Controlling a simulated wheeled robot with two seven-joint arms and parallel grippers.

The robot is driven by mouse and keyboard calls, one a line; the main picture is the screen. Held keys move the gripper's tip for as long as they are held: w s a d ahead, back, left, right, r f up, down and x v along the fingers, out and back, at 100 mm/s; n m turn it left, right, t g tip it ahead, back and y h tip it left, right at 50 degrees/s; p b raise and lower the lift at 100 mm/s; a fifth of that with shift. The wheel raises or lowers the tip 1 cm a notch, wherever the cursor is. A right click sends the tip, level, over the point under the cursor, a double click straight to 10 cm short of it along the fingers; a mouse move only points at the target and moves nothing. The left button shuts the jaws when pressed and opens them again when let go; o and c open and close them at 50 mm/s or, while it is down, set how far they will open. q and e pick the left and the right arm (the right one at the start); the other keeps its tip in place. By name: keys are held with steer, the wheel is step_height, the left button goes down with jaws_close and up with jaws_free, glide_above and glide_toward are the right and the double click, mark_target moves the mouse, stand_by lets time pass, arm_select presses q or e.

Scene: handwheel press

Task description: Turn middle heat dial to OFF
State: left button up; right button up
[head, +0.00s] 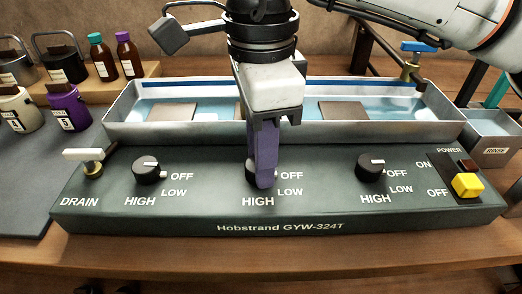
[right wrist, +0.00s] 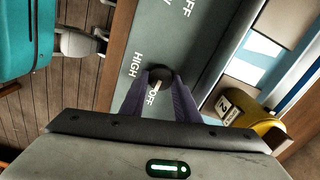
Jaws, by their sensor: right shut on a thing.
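The middle heat dial (head: 250,172) is a black knob on the dark green panel of the press. OFF, LOW and HIGH are printed around it. My right gripper (head: 264,180) comes down from above with purple fingers and is shut on this dial. The fingers hide most of the dial and its pointer in the head view, so its setting cannot be read there. In the right wrist view, a black knob (right wrist: 160,74) sits between the fingertips, near the words HIGH and OFF. My left gripper is not in view.
The left dial (head: 146,170) and right dial (head: 370,167) flank the middle one. A white-handled drain valve (head: 84,155) stands at far left and a yellow power switch (head: 467,185) at far right. A metal water tray (head: 200,130) lies close behind the panel. Bottles and jars stand at back left.

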steer(key=shift+n, duration=0.3)
stand_by(0.4)
steer(key=o, duration=1.1)
steer(key=shift+c, duration=0.2)
step_height(320, 180, up, 10)
steer(key=p, duration=0.1)
steer(key=shift+r+p, duration=0.15)
steer(key=shift+p, duration=0.15)
